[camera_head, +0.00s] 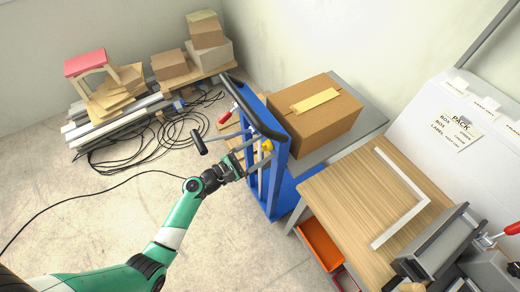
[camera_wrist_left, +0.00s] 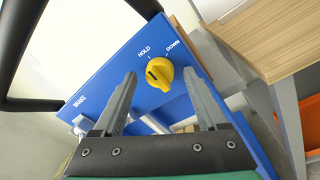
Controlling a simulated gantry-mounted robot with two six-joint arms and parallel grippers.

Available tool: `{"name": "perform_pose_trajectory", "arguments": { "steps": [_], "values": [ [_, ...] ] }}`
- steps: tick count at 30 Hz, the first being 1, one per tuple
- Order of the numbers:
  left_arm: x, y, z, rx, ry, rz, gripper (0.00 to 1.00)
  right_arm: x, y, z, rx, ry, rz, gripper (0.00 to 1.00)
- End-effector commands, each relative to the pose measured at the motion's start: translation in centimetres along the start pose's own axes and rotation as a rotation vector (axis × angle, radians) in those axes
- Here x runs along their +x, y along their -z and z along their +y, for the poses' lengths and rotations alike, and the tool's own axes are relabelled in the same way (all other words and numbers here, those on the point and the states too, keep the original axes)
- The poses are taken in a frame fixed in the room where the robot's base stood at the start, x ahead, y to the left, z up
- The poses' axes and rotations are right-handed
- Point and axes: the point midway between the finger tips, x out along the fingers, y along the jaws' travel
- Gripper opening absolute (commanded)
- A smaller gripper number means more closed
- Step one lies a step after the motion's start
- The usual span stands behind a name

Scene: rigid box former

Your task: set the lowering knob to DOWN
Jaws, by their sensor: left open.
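The lowering knob is a round yellow knob (camera_wrist_left: 159,73) on a blue panel (camera_wrist_left: 120,82), with the labels HOLD and DOWN printed beyond it. A dark mark shows on the knob's left part, but I cannot tell exactly which label it points to. In the head view the knob (camera_head: 267,145) is a small yellow spot on the blue frame (camera_head: 279,175). My left gripper (camera_head: 256,148) is open at the panel. In the left wrist view its two fingers (camera_wrist_left: 160,76) stand apart on either side of the knob, with gaps showing between. My right gripper is not in view.
A closed cardboard box (camera_head: 322,112) sits on the grey table behind the blue frame. A black-gripped handle (camera_head: 211,140) and a red-gripped lever (camera_head: 225,116) stick out nearby. A wooden bench (camera_head: 350,195) lies to the right. Cables (camera_head: 150,140) lie on the floor.

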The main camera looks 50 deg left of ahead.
Motion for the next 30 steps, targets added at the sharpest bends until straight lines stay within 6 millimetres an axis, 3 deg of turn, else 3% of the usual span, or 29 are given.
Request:
{"name": "perform_pose_trajectory", "arguments": {
  "steps": [2, 15, 30],
  "values": [
    [-0.02, 0.00, 0.01, 0.000, 0.000, 0.000, 0.75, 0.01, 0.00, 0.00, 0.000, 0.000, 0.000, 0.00],
    [-0.05, -0.01, 0.02, 0.000, 0.000, 0.000, 0.00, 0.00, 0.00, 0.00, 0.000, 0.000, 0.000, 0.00],
    [-0.06, 0.23, -0.13, 0.095, -0.006, -0.008, 0.00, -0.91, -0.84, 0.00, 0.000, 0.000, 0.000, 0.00]
  ]
}}
